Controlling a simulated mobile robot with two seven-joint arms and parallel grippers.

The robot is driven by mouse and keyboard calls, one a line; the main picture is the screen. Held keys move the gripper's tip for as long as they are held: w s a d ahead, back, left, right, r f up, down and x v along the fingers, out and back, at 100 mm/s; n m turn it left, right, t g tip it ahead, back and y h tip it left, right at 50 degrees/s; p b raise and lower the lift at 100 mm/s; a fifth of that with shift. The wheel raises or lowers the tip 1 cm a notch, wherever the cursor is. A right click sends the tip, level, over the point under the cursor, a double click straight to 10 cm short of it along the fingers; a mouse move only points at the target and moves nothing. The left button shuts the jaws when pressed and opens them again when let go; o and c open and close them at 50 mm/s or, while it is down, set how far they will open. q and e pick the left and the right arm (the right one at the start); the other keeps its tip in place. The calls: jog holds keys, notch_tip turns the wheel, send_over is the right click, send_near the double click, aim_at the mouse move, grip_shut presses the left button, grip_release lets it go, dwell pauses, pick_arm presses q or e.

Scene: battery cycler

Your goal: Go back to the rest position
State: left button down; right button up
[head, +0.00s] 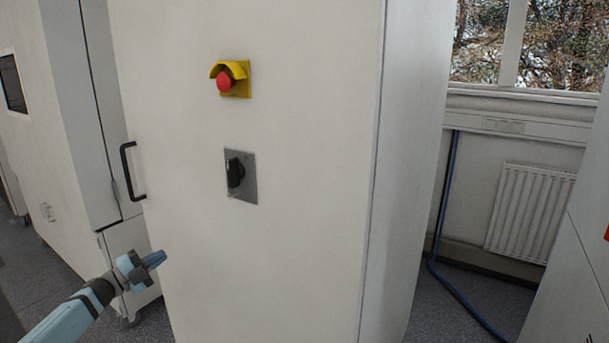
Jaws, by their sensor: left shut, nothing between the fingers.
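My left gripper (154,260) is at the lower left, shut and empty, in front of the lower left part of the tall white cabinet (300,240). Its arm comes in from the bottom left corner. The gripper appears apart from the cabinet's black handle, which is above it. My right gripper is not in view.
The cabinet front carries a red emergency button (224,83) with a yellow shroud, a black rotary switch (236,174) on a grey plate and a black handle (130,171). Another white cabinet (60,150) stands left. A radiator (530,213) and blue hose (446,215) are at right.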

pick_arm(q)
jog(key=s+d+f+n+t+y, duration=0.15)
jog(key=s+f+n+y, duration=0.3)
jog(key=s+f, duration=0.45)
jog(key=s+d+f+n+y, duration=0.3)
jog(key=s+f+n, duration=0.2)
jog(key=s+f, duration=0.4)
jog(key=s+d+f+n+g+y, duration=0.1)
jog(key=s+d+f+n+g, duration=0.1)
jog(key=s, duration=0.7)
jog(key=s+d+f+n+g+y, duration=0.1)
jog(key=s+f+n+g, duration=0.1)
jog(key=s, duration=0.8)
jog(key=s+d+f+n+g+y, duration=0.2)
jog(key=s+n, duration=0.1)
jog(key=s, duration=0.6)
jog(key=d+r+n, duration=0.2)
jog(key=d+n, duration=0.3)
jog(key=d, duration=0.8)
notch_tip(320, 180, up, 15)
jog(key=a+t+p, duration=0.1)
jog(key=p, duration=1.8)
jog(key=shift+s+a, duration=0.15)
jog(key=shift+s, duration=0.2)
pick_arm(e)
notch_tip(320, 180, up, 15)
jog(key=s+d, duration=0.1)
